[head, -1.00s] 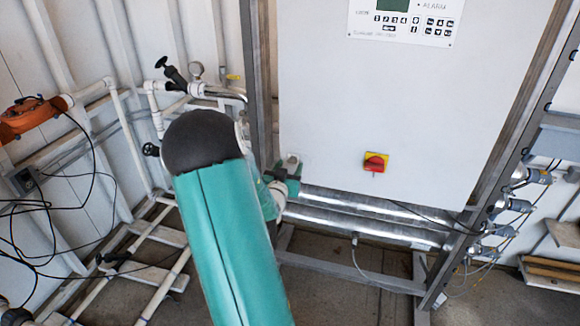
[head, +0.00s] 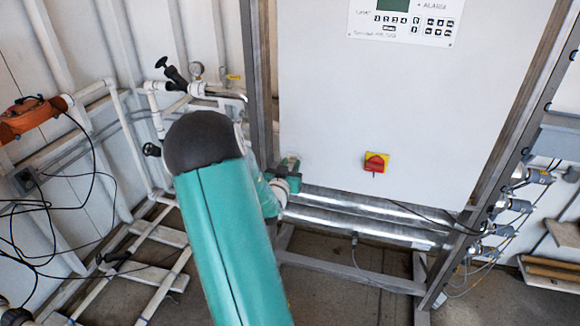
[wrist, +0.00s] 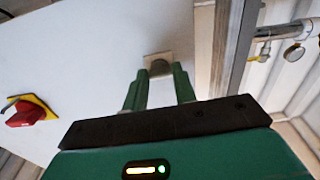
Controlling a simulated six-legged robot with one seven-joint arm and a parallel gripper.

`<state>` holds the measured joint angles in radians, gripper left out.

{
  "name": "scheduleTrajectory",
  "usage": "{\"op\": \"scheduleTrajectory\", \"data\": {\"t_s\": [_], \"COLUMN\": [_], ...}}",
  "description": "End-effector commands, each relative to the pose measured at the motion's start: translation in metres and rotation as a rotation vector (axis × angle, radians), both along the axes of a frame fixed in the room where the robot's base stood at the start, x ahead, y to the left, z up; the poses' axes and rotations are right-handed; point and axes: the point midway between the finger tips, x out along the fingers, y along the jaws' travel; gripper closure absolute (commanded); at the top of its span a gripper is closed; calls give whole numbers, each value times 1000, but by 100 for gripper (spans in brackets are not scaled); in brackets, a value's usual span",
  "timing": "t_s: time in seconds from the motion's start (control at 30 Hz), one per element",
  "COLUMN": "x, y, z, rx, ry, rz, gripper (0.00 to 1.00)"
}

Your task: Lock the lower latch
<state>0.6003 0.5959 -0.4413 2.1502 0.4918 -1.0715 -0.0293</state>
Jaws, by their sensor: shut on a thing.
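The lower latch (wrist: 157,62) is a small pale square piece with a knob on the white cabinet door, near the door's lower corner. It shows in the wrist view just beyond the fingertips; in the head view my gripper hides it. My gripper (wrist: 159,73) has its two green fingers on either side of the latch knob, shut on it, with the tips close to the door. In the head view my gripper (head: 289,168) is at the cabinet's lower left corner, partly hidden by my teal arm.
A red and yellow switch (head: 376,162) sits on the cabinet door (head: 400,100) to the right of my gripper. Metal pipes (head: 370,207) run below the cabinet. A metal frame post (head: 260,90) and valve piping (head: 195,90) stand to the left.

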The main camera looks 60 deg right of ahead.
Motion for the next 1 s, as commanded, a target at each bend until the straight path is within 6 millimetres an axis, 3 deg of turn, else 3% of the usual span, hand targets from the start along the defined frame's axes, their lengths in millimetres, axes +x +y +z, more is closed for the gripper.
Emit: {"op": "scheduleTrajectory", "data": {"t_s": [0.37, 1.0], "x": [1, 1], "y": [1, 1], "z": [0, 0], "rx": [-37, -133], "ry": [228, 828], "rz": [2, 2], "gripper": [96, 96]}}
